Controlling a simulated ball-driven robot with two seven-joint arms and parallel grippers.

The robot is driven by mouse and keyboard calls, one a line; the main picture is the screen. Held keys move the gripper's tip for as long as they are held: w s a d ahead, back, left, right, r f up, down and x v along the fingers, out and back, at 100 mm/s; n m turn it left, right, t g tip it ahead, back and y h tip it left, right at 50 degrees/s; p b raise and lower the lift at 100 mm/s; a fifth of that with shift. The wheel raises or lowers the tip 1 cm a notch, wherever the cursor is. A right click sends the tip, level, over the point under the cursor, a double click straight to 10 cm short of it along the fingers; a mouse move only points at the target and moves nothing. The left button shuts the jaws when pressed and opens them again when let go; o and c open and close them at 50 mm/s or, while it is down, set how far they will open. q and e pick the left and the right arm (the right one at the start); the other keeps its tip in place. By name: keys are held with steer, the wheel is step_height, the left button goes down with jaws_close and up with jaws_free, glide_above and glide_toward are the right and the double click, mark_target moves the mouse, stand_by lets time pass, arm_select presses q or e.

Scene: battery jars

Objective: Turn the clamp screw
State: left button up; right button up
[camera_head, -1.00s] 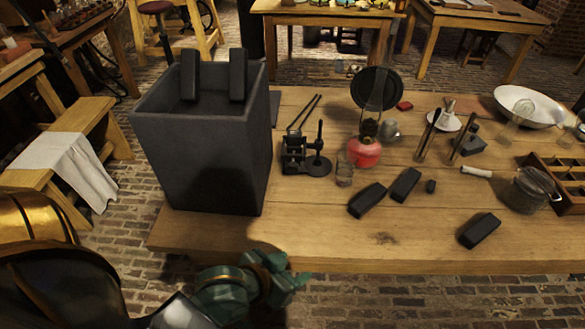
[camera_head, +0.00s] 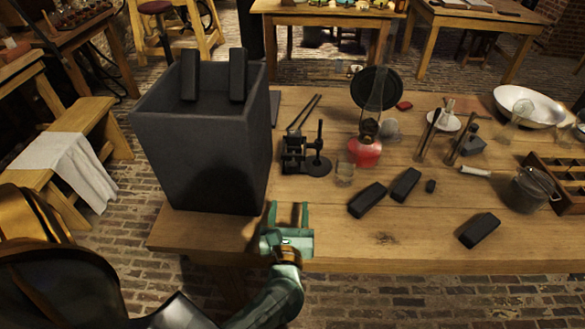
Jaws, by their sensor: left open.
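A small black clamp (camera_head: 294,153) stands on the wooden table, right of the big dark jar. Beside it is a black upright post on a round base (camera_head: 319,163); I cannot tell which part is the clamp screw. My left gripper (camera_head: 288,212) is open and empty at the table's front edge, its two green fingers pointing away from me toward the clamp. It is well short of the clamp and touches nothing that I can see. My right gripper is not in view.
The tall dark jar (camera_head: 205,165) stands close left of the clamp. Tongs (camera_head: 303,114) lie behind it. A glass (camera_head: 345,171), a red lamp (camera_head: 364,152) and black blocks (camera_head: 367,200) are to the right. The table's front strip (camera_head: 350,243) is clear.

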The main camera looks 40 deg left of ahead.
mark_target(292, 171)
arm_select(q)
steer(key=b+x, duration=0.1)
steer(key=x, duration=1.2)
steer(key=shift+w+a, duration=0.15)
steer(key=shift+w, duration=0.25)
steer(key=c, duration=1)
